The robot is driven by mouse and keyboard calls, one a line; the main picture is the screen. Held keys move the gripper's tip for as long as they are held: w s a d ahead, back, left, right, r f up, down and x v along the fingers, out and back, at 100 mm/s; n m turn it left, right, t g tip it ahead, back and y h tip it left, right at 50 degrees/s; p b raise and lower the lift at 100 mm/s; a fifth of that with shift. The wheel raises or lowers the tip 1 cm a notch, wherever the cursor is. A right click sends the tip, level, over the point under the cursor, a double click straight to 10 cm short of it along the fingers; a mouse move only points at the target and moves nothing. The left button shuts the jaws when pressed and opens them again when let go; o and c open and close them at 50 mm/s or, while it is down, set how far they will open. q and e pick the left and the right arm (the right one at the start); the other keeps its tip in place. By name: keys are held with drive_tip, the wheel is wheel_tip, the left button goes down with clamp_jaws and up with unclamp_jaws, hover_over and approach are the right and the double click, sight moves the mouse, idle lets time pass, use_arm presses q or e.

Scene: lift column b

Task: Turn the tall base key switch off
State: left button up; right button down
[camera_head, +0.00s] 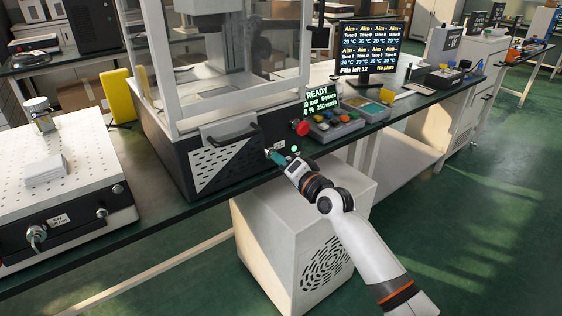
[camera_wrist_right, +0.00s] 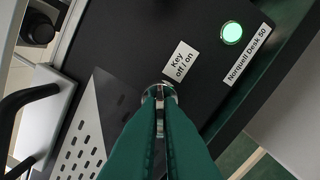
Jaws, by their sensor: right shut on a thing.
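The key switch (camera_wrist_right: 160,90) is on the dark front face of the tall enclosed machine's base (camera_head: 190,160). A "Key off / on" label (camera_wrist_right: 181,62) is beside it in the right wrist view. A round green lamp (camera_wrist_right: 232,33) glows nearby, and it also shows in the head view (camera_head: 295,149). My right gripper (camera_head: 276,156) is at the switch, its green fingers (camera_wrist_right: 160,100) shut on the key. The fingers hide most of the key, so I cannot tell its exact turn. My left gripper is not in view.
A black handle (camera_head: 230,132) sticks out left of the switch. A red emergency button (camera_head: 302,128) and a screen reading "READY" (camera_head: 318,101) are to its right. A white cabinet (camera_head: 290,250) with a vent is under the bench. Floor at the right is clear.

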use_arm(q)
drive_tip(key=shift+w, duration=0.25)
use_arm(e)
drive_tip(key=shift+f+n, duration=0.1)
drive_tip(key=shift+n, duration=5.9)
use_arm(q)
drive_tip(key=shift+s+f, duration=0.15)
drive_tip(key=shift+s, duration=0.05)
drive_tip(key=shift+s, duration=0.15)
use_arm(e)
drive_tip(key=c, duration=1.6)
unclamp_jaws()
